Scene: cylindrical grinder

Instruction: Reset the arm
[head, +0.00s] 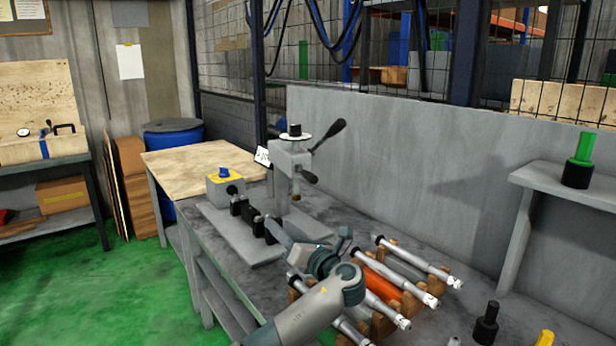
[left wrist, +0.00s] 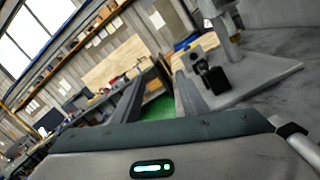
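My left arm comes in from the bottom of the head view, and its left gripper (head: 296,246) is over the grey workbench, at the front of the grinder fixture (head: 240,232). In the left wrist view the two fingers of this gripper (left wrist: 160,88) stand apart with nothing between them, so it is open and empty. The fixture's black clamp block shows just beyond the right finger in that view (left wrist: 213,78). My right gripper is in neither view.
Several silver cylindrical tools (head: 417,261) lie on wooden racks close beside my left arm. A press with a black lever (head: 292,160) stands behind. A black knob (head: 487,322) is at lower right. A green-topped piece (head: 580,160) sits on the right shelf (head: 565,184).

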